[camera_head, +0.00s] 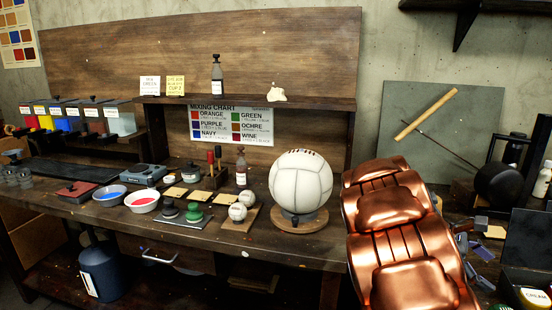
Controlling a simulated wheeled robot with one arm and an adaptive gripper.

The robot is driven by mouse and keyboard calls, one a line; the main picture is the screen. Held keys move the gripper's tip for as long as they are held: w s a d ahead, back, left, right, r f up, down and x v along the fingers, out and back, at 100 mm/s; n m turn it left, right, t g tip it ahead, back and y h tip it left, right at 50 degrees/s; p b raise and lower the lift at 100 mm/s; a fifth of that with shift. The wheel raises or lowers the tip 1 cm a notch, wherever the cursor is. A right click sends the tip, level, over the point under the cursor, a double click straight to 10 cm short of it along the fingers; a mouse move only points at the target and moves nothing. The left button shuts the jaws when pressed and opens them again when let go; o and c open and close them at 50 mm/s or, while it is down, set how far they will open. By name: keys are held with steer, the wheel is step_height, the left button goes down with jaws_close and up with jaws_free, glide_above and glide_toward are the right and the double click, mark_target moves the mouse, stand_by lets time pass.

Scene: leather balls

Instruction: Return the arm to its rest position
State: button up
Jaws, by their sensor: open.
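My arm shows as large, shiny copper-coloured links (405,235) at the lower right. It rises from the bottom edge in front of the bench and covers part of the bench's right side. I cannot make out my gripper in this view, so its fingers and whatever is near them cannot be seen.
The wooden workbench (300,250) holds a white ball (300,182) on a round stand, two small balls (242,206), and paint bowls (142,200). Dark tools and boxes crowd the right side. A shelf (250,102) runs along the back. A blue bin (100,272) stands below.

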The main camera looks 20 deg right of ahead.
steer(key=s+a+m+t+y+p, duration=0.2)
steer(key=s+a+y, duration=0.1)
steer(key=a, duration=1)
steer(key=s+a+m+t+y+p, duration=0.2)
steer(key=s+a, duration=0.3)
steer(key=a, duration=0.9)
steer(key=s+a+m+t+y+p, duration=0.1)
steer(key=s+a+m+y+p, duration=0.1)
steer(key=a, duration=1.2)
steer(key=s+y+p, duration=0.1)
steer(key=s+y, duration=0.1)
steer(key=s, duration=0.1)
steer(key=shift+r+m+t, duration=0.3)
steer(key=shift+r+t, duration=0.1)
steer(key=shift+s+d, duration=0.1)
steer(key=shift+c, duration=0.4)
